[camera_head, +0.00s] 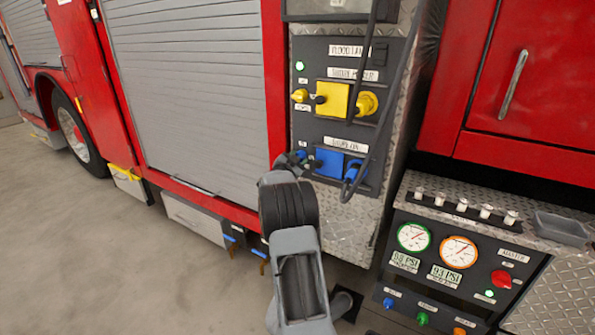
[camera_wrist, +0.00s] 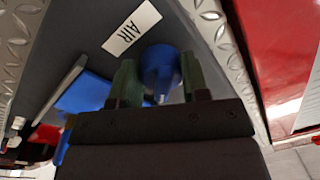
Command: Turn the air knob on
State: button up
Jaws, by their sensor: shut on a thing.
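The blue air knob (camera_wrist: 160,66) shows in the wrist view beside a white label reading AIR (camera_wrist: 131,28). My gripper (camera_wrist: 158,88) has one green finger on each side of the knob and is shut on it. The fingers hide the knob's sides, and I cannot tell its turn position. In the head view my gripper (camera_head: 304,163) reaches the left end of the blue row on the dark panel. The knob is mostly hidden there by the gripper.
A blue square plate (camera_head: 328,163) and a blue coupling (camera_head: 352,172) sit right of my gripper. Above are a yellow plate (camera_head: 333,98) and dark hanging cables (camera_head: 385,100). A gauge panel (camera_head: 436,262) stands lower right. Open floor (camera_head: 90,250) lies left.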

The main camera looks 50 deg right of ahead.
jog(key=m+b, duration=0.4)
jog(key=shift+f+m, duration=0.2)
jog(key=shift+m, duration=0.2)
jog(key=m+b, duration=0.1)
jog(key=m, duration=0.1)
jog(key=m+b, duration=0.2)
jog(key=shift+w+r+g, duration=0.1)
jog(key=shift+r+g, duration=0.1)
jog(key=shift+g, duration=0.1)
jog(key=shift+r+m+b, duration=0.1)
jog(key=shift+m+b, duration=0.2)
jog(key=shift+m, duration=0.2)
jog(key=o, duration=0.9)
jog(key=shift+o, duration=0.2)
jog(key=shift+a, duration=0.15)
jog(key=v, duration=1.3)
jog(key=shift+a+f+b, duration=0.25)
jog(key=shift+f+b, duration=0.05)
